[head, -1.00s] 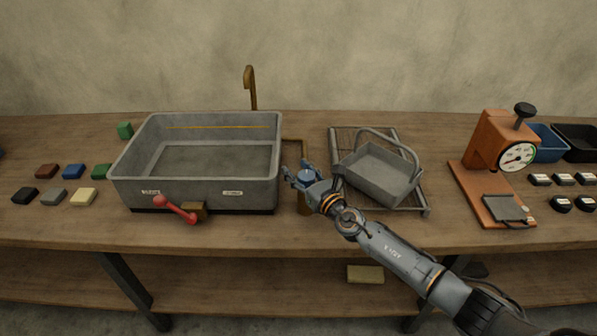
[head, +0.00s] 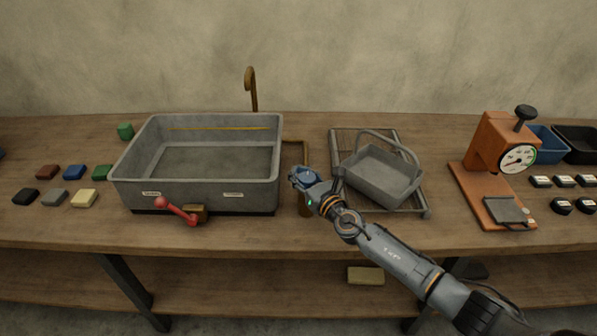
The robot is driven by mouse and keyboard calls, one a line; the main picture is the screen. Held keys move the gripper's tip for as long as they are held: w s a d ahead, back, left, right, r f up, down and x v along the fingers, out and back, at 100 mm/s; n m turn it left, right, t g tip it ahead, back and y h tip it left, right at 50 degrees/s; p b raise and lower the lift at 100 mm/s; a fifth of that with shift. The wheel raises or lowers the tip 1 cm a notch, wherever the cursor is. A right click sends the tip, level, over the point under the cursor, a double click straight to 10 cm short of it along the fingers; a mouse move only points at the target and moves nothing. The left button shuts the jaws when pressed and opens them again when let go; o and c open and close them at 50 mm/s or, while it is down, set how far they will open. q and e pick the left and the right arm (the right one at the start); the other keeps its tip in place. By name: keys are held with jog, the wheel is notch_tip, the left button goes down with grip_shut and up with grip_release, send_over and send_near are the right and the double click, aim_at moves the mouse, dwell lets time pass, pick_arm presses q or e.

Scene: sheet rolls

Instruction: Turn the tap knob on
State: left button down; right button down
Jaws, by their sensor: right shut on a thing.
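The blue tap knob (head: 306,173) sits on top of a short brown post (head: 305,207) just right of the grey basin (head: 196,193). My right gripper (head: 302,178) reaches in from the lower right and is shut on the knob, covering much of it. A brown pipe (head: 304,150) runs from the post back toward the basin. The brown spout (head: 251,88) rises behind the basin; I see no water at its mouth. My left gripper is not in view.
A red lever (head: 176,210) sticks out at the basin's front. A grey basket (head: 381,174) stands on a rack (head: 427,212) right of my gripper. An orange scale (head: 499,150) stands further right. Small coloured blocks (head: 73,171) lie at the left.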

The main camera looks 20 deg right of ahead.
aim_at(313, 175)
jog(key=m+h+p, duration=0.2)
jog(key=h, duration=0.1)
jog(key=d+m+h+p, duration=0.1)
jog(key=m+h+p, duration=0.1)
jog(key=h, duration=0.2)
jog(key=shift+s+d+f+m+p, duration=0.1)
jog(key=shift+d+f+m+p, duration=0.1)
jog(key=shift+m+p, duration=0.15)
jog(key=m+h, duration=0.2)
jog(key=h, duration=0.1)
jog(key=shift+s+d+f, duration=0.1)
jog(key=shift+d+f, duration=0.05)
jog(key=shift+d, duration=0.15)
jog(key=m+h, duration=0.1)
jog(key=g+h+b, duration=0.1)
jog(key=shift+s+d+f+m+h, duration=0.1)
jog(key=shift+d+m+h, duration=0.15)
jog(key=shift+m+h, duration=0.15)
jog(key=m+g+h+b, duration=0.2)
jog(key=d+m+g+h+b, duration=0.1)
jog(key=shift+s+h, duration=0.3)
jog(key=shift+h, duration=0.1)
jog(key=shift+s+d+m+g+h+b, duration=0.1)
jog(key=shift+s+m+g+h+b, duration=0.05)
jog(key=shift+m+g+h+b, duration=0.35)
jog(key=shift+s+d+m+g+h+b, duration=0.1)
jog(key=shift+m+g+h+b, duration=0.25)
jog(key=shift+g+h, duration=0.15)
jog(key=shift+r, duration=0.2)
